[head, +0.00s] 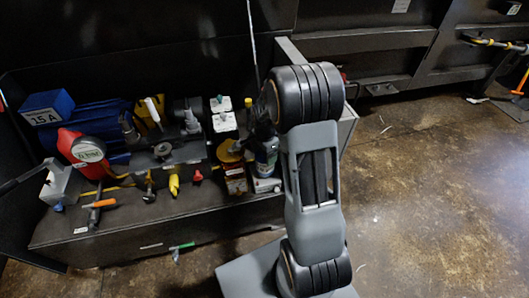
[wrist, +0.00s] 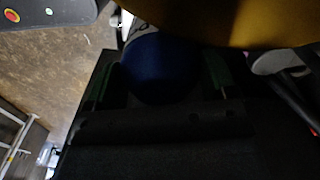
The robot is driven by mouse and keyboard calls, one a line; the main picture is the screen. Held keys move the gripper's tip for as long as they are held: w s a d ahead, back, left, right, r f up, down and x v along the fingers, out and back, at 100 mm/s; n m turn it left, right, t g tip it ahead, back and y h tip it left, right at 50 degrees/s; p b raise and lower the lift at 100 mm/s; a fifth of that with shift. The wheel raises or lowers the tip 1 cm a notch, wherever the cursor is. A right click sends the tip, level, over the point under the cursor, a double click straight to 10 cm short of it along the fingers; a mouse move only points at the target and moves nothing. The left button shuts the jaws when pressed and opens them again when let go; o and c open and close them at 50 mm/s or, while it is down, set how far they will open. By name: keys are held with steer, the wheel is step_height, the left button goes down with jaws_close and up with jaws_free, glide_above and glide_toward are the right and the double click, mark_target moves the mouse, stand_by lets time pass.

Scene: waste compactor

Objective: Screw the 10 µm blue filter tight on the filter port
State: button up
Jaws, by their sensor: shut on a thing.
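In the wrist view the blue filter (wrist: 160,68) is a dark, rounded blue body in deep shadow. It sits between the two greenish fingers of my gripper (wrist: 158,82), which is shut on it. In the head view my gripper (head: 264,122) is a dark shape left of my arm, over the right end of the bench, and its fingers cannot be made out. A dark blue and white item (head: 266,157) shows just below it; I cannot tell whether this is the filter. I cannot make out the filter port or any thread contact.
A large yellow surface (wrist: 240,18) is close above the filter in the wrist view. The crowded bench (head: 150,222) holds a red unit with a gauge (head: 88,150), a blue box marked 15 A (head: 46,108) and white blocks (head: 223,122). Floor (head: 430,190) on the right is clear.

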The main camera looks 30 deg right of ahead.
steer(key=m, duration=0.3)
steer(key=shift+m, duration=0.3)
steer(key=o, duration=0.9)
steer(key=shift+o, duration=0.2)
steer(key=n+p, duration=0.2)
steer(key=n, duration=1.8)
steer(key=shift+d+n, duration=0.1)
steer(key=shift+n, duration=0.3)
